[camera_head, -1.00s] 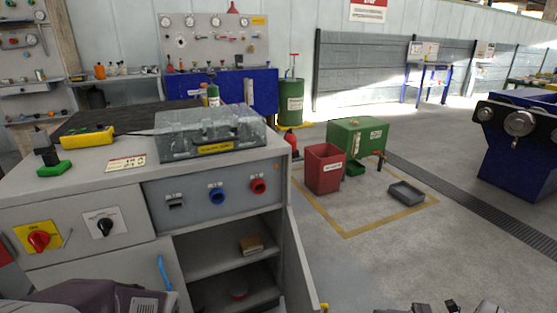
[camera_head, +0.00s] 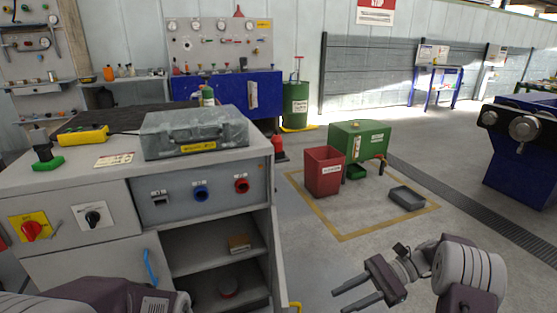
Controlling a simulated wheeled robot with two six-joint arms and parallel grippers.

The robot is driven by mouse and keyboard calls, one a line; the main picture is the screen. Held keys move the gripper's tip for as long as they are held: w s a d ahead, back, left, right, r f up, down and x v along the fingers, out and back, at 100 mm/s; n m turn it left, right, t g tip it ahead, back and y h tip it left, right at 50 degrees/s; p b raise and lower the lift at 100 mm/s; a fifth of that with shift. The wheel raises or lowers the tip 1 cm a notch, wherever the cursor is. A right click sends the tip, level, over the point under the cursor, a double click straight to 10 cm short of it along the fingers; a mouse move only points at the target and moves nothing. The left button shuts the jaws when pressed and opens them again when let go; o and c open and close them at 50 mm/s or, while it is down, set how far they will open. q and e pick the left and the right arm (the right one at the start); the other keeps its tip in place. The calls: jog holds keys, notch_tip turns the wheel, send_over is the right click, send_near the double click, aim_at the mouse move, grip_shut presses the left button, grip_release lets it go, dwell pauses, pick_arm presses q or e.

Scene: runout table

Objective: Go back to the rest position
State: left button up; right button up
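My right gripper (camera_head: 358,295) shows at the lower right of the head view. Its two fingers point left and stand apart with nothing between them, over the bare floor. Part of my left arm (camera_head: 115,297) shows at the bottom left, in front of the cabinet; its gripper fingers are not in view. The grey cabinet (camera_head: 70,190) stands at the left with its lower compartment open.
A red bin (camera_head: 323,172), a green tank (camera_head: 357,139) and a grey tray (camera_head: 406,198) stand on the floor beyond. A blue machine (camera_head: 522,160) is at the right. The middle floor is clear.

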jog(key=s+a+n+g+h, duration=0.1)
jog(key=s+a+n+h, duration=0.4)
jog(key=s+a+h, duration=0.3)
jog(key=s+d+f+n+t+h, duration=0.5)
jog(key=s+d+f+n+h, duration=0.15)
jog(key=d+f, duration=0.2)
jog(key=w+r+n+t+p, duration=0.1)
jog(key=w+r+p, duration=0.2)
jog(key=r+p, duration=3.4)
jog(key=shift+w+d+r+y, duration=0.15)
jog(key=shift+d+r+y, duration=0.2)
jog(key=shift+d, duration=0.1)
